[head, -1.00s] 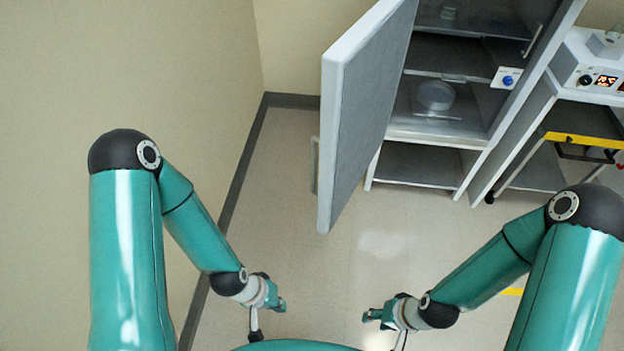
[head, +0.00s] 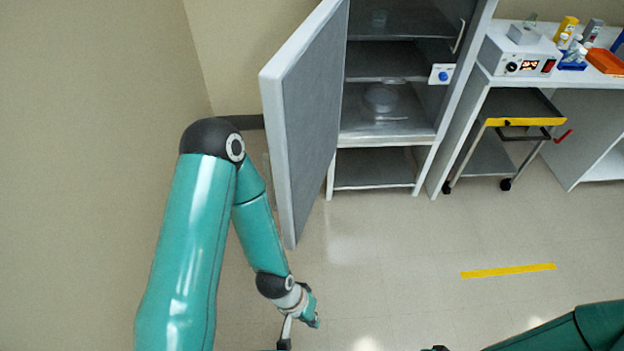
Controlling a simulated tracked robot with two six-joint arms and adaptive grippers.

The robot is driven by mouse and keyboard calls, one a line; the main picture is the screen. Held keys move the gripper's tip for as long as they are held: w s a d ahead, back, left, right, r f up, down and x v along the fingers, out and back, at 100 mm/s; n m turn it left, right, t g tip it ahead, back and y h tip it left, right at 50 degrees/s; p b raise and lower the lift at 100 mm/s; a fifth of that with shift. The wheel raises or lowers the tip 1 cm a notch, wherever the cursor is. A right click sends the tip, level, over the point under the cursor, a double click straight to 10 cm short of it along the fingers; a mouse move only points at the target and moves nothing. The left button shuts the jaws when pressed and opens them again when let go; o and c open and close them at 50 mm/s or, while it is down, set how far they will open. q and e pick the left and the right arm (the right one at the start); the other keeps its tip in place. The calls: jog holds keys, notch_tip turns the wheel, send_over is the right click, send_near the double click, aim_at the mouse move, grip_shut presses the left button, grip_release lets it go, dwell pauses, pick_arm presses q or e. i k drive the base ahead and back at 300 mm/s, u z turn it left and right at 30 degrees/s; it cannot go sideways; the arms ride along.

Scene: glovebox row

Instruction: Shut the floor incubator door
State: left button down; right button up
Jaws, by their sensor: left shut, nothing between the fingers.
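The floor incubator (head: 427,165) stands against the back wall, with its grey shelves exposed. Its door (head: 310,120) is wide open, swung out toward me on the left side of the cabinet. My left gripper (head: 313,320) is low at the bottom centre, shut and empty. In the picture it is just below the door's lower front corner and apart from it.
A clear dish (head: 381,98) sits on an incubator shelf. A wall is close on the left. The floor ahead is clear, with yellow tape (head: 508,271).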

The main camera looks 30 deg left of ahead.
aim_at(300, 87)
jog(key=u, duration=0.3)
jog(key=i, duration=0.2)
jog(key=z, duration=2.35)
jog(key=k, duration=0.45)
jog(key=z, duration=1.1)
jog(key=i, duration=0.15)
jog(key=u, duration=3.65)
jog(key=k, duration=0.55)
jog(key=u, duration=0.3)
jog(key=i, duration=0.9)
jog(key=u, duration=0.1)
